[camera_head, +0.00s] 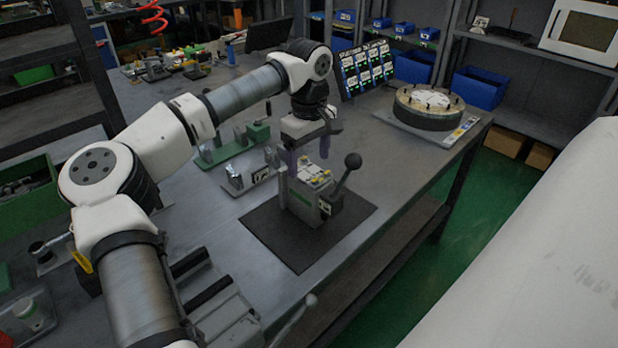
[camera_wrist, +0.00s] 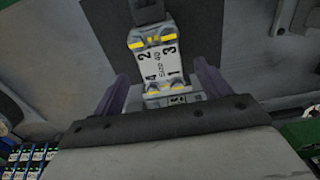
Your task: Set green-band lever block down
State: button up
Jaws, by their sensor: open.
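The green-band lever block (camera_head: 303,198) stands upright on the dark square mat (camera_head: 272,238). In the wrist view the block's top (camera_wrist: 158,62) shows yellow marks, numbers and "Size". My gripper (camera_head: 308,155) is above the block's rear end in the head view, with its purple fingers apart. In the wrist view the open fingers (camera_wrist: 160,92) lie on either side of the near end of the block's top. Whether they touch it I cannot tell.
A silver block (camera_head: 243,177) and a green fixture (camera_head: 232,146) stand behind the mat to the left. A round turntable (camera_head: 428,106) sits at the back right. Grey slotted blocks (camera_head: 220,305) lie at the front left. The table right of the mat is clear up to its edge.

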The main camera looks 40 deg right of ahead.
jog(key=shift+r, duration=1.95)
jog(key=shift+s+f, duration=0.1)
